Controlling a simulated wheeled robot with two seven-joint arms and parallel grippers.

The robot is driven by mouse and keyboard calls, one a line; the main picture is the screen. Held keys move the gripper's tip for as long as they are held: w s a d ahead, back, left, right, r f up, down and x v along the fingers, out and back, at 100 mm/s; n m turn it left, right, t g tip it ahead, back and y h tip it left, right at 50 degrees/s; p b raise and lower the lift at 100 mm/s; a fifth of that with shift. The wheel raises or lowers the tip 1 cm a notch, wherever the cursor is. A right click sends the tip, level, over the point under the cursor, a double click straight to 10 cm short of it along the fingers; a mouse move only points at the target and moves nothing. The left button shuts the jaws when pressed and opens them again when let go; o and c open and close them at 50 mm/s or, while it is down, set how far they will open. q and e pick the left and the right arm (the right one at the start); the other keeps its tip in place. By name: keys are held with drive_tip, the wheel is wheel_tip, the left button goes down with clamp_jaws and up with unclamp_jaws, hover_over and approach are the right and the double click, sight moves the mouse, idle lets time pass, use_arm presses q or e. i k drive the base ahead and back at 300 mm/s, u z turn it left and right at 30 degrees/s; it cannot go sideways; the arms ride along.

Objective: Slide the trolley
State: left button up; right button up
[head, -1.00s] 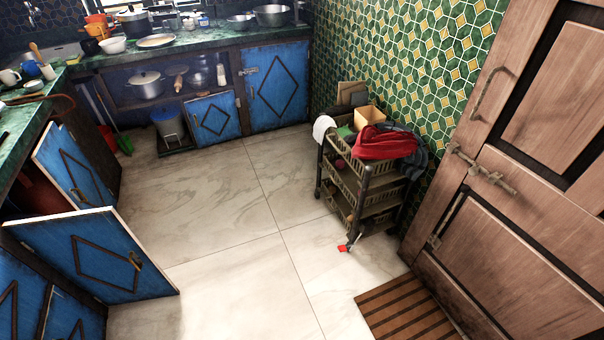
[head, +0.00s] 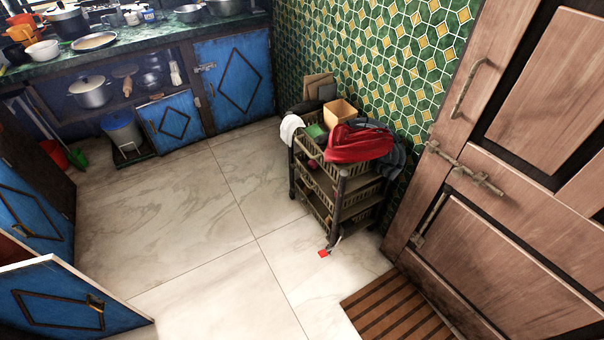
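The trolley (head: 322,196) is a dark, tiered basket cart on the floor in the head view, right of centre. It stands close to the green tiled wall, left of the wooden door. A red cloth (head: 352,144), a grey cloth, a white cloth (head: 290,127) and a tan box (head: 339,112) are on its top. A small red piece (head: 323,253) shows at the foot of its front leg. Neither of my grippers is in the head view.
Pale floor tiles (head: 170,220) are clear left of the trolley. A slatted wooden mat (head: 398,308) lies in front of the door (head: 520,220). Open blue cabinet doors (head: 60,300) jut out at lower left. A bin (head: 123,132) stands under the back counter.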

sight(357, 152)
drive_tip(key=k, duration=0.65)
drive_tip(key=u, duration=0.6)
drive_tip(key=i, duration=1)
drive_tip(key=u, duration=0.45)
